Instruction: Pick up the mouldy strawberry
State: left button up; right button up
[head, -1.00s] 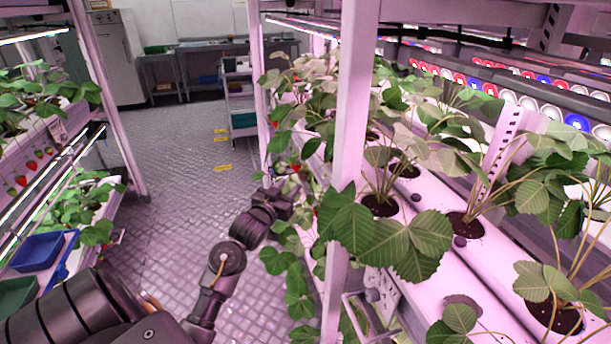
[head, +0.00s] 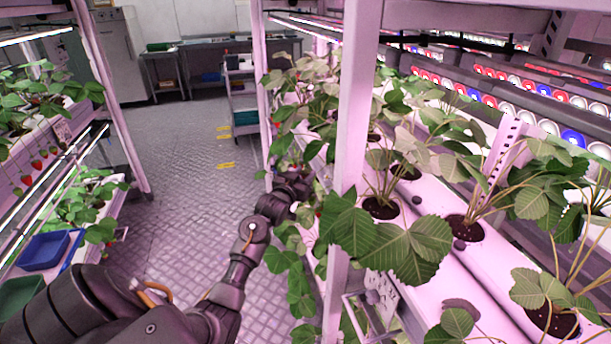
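No strawberry that I can make out as mouldy shows in the head view. A small red strawberry (head: 277,124) hangs among leaves at the far end of the right rack. My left arm reaches forward along the aisle, and my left gripper (head: 306,184) is at the leaves on the aisle side of this rack, behind and left of the white post. Leaves partly hide its fingertips, so I cannot tell whether it is open or holds anything. My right gripper is out of view.
The white rack post (head: 352,130) stands close to my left gripper. Strawberry plants (head: 400,245) grow in white troughs on the right. At the left, a rack carries hanging strawberries (head: 37,165), a blue tray (head: 42,251) and a green tray (head: 18,296). The aisle floor (head: 185,180) is clear.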

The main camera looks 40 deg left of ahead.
pick_arm(q)
jog(key=shift+c, duration=0.4)
grip_shut()
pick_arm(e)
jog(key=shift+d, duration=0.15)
